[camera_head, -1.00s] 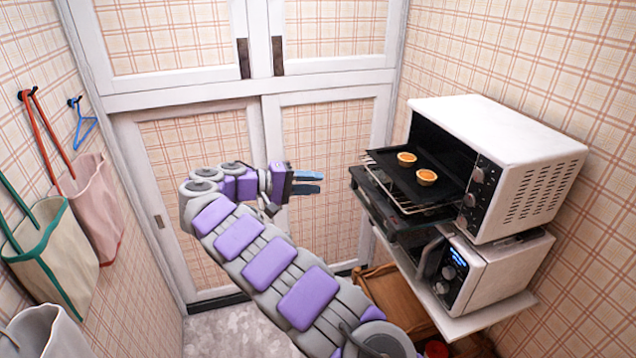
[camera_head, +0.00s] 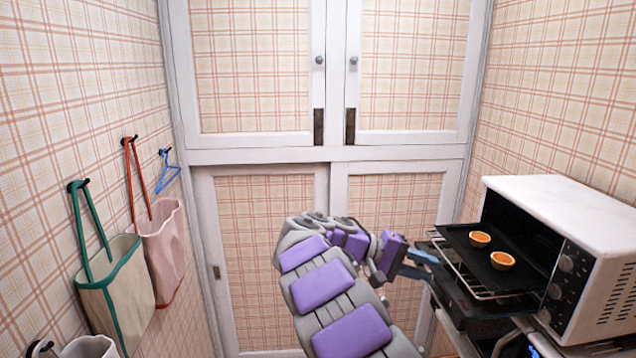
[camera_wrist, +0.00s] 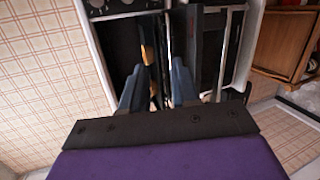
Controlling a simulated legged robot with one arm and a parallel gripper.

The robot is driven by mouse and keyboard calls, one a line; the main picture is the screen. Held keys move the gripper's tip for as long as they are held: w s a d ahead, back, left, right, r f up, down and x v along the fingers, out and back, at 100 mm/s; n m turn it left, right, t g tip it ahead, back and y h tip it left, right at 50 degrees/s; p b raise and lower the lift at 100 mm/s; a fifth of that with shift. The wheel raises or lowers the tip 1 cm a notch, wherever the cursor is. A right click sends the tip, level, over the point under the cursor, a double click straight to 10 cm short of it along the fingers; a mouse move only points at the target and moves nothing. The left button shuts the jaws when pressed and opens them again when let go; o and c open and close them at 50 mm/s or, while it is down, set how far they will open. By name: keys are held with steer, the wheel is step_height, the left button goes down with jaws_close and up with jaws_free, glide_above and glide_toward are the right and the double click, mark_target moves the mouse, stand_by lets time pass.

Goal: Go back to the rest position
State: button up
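My gripper (camera_head: 424,264) is in the lower right of the head view, just left of the open toaster oven (camera_head: 618,270) and its pulled-out black tray (camera_head: 462,236). Two small orange tarts (camera_head: 479,239) (camera_head: 502,261) sit on the tray. In the wrist view my gripper (camera_wrist: 158,88) shows two blue fingers spread apart with nothing held between them. The dark tray and an orange edge of a tart (camera_wrist: 148,55) show beyond the fingers. Whether the fingers touch the oven or rack cannot be told. My bent arm rises from the bottom of the head view.
White cupboard doors (camera_head: 262,155) close off the back. A green-edged bag (camera_head: 118,295), a pink bag (camera_head: 162,250) and a blue hanger (camera_head: 168,172) hang on the left wall. The space left of my arm is clear.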

steer(key=s+d+f+m+g+y+b, duration=0.1)
steer(key=s+d+f+y+b, duration=0.15)
steer(key=s, duration=0.75)
steer(key=s+d+f+g+y+b, duration=0.1)
steer(key=s+d+f+y+b, duration=0.2)
steer(key=s, duration=0.7)
steer(key=s+a+f+y+b, duration=0.1)
steer(key=s+a+f+y, duration=0.3)
steer(key=s+a+f, duration=0.3)
steer(key=s+a+f+t+y+b, duration=0.1)
steer(key=s+a+f+y, duration=0.4)
steer(key=s, duration=1)
step_height(320, 180, down, 4)
steer(key=shift+s+a+r+b, duration=0.15)
steer(key=shift+a+b, duration=0.55)
steer(key=shift+a, duration=0.5)
